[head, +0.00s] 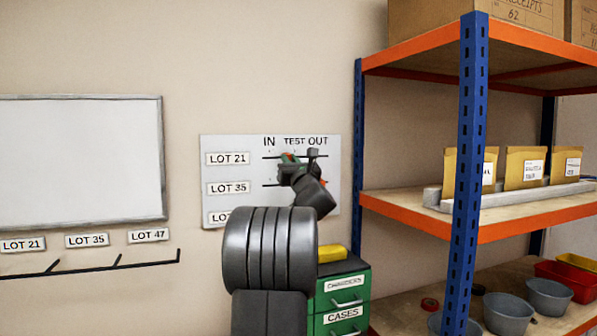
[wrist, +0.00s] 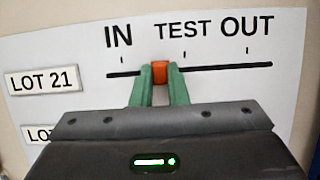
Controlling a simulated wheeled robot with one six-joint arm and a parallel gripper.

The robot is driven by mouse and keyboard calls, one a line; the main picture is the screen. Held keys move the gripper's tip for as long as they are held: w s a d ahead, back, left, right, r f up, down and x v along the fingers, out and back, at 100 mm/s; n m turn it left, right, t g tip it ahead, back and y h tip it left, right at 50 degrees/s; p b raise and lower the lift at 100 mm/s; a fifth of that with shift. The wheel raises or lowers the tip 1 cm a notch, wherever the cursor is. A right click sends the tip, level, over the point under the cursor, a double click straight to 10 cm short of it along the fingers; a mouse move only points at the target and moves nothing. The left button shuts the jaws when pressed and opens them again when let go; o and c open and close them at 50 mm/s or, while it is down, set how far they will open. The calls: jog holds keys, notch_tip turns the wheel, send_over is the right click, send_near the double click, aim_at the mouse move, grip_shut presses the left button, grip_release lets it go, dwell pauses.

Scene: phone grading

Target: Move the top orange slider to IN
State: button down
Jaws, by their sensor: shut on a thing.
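The top orange slider (wrist: 160,72) sits on the black slot in the LOT 21 row of the wall board (head: 216,143). In the wrist view it stands between the IN mark and the TEST mark, nearer TEST. My gripper (wrist: 160,78), with green fingers, is shut on this slider, one finger on each side. In the head view my gripper (head: 290,158) is at the top slot, and my wrist hides part of the board. A second orange slider (head: 324,182) shows partly behind my wrist in the LOT 35 row.
A shelf rack with a blue post (head: 470,160) stands close on the right. A green drawer cabinet (head: 342,295) with a yellow thing (head: 332,253) on top is below the board. A whiteboard (head: 80,160) hangs at the left.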

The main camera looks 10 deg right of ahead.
jog(key=a+b, duration=0.3)
jog(key=a, duration=0.1)
jog(key=shift+s+a+f+b, duration=0.1)
jog(key=shift+s+f+b, duration=0.15)
jog(key=shift+s+b, duration=0.15)
jog(key=shift+a+r+b, duration=0.15)
jog(key=shift+a+b, duration=0.25)
jog(key=shift+r, duration=0.1)
jog(key=c, duration=1.4)
grip_release()
jog(key=shift+s+a, duration=0.1)
jog(key=shift+a, duration=0.1)
jog(key=shift+d, duration=0.1)
jog(key=shift+s+d+f+b, duration=0.1)
jog(key=shift+s+f+b, duration=0.25)
jog(key=shift+s, duration=0.1)
jog(key=b+v, duration=0.4)
jog(key=v, duration=0.8)
jog(key=shift+s, duration=0.4)
